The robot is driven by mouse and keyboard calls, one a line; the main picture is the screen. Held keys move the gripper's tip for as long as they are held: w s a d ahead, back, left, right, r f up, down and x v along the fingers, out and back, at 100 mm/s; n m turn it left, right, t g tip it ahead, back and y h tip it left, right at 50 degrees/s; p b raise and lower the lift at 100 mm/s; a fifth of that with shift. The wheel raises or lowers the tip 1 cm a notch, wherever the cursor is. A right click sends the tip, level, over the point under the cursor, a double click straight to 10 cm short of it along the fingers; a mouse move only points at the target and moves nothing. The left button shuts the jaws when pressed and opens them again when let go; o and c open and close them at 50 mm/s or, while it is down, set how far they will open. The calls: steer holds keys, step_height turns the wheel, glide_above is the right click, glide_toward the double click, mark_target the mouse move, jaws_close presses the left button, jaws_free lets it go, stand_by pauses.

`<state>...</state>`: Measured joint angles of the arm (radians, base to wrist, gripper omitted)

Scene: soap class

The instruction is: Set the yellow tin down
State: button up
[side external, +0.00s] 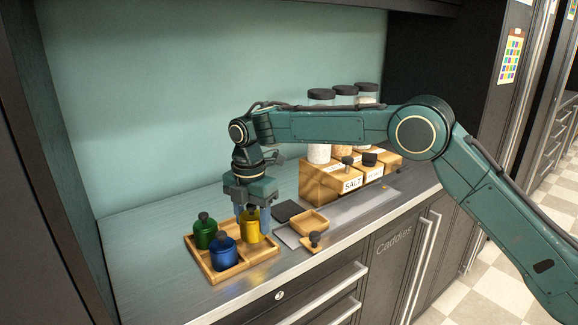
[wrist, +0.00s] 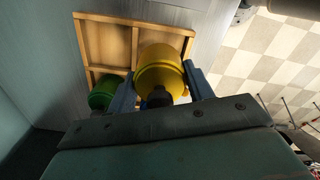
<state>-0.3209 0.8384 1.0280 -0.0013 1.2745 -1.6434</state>
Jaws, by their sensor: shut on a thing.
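The yellow tin (side external: 251,226) has a dark knobbed lid and stands upright at the back right of the wooden tray (side external: 243,264). My gripper (side external: 252,213) points down and is shut on it, with a blue finger on either side. The tin (wrist: 158,70) also shows between the fingers in the wrist view, over the divided tray (wrist: 83,42). I cannot tell whether its base touches the tray floor. A green tin (side external: 205,233) stands in the tray to its left, and a blue tin (side external: 224,254) stands in front.
A small wooden box (side external: 309,223), a dark square (side external: 287,211) and a wooden piece with a black knob (side external: 313,243) lie to the right. A wooden rack labelled SALT (side external: 319,182) with jars is behind them. The counter's front edge is close to the tray.

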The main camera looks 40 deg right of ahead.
mark_target(253, 230)
steer(key=shift+f, duration=1.7)
steer(key=shift+f, duration=0.15)
steer(key=o, duration=1.1)
step_height(253, 230, up, 12)
steer(key=shift+f, duration=0.15)
steer(key=shift+r, duration=0.3)
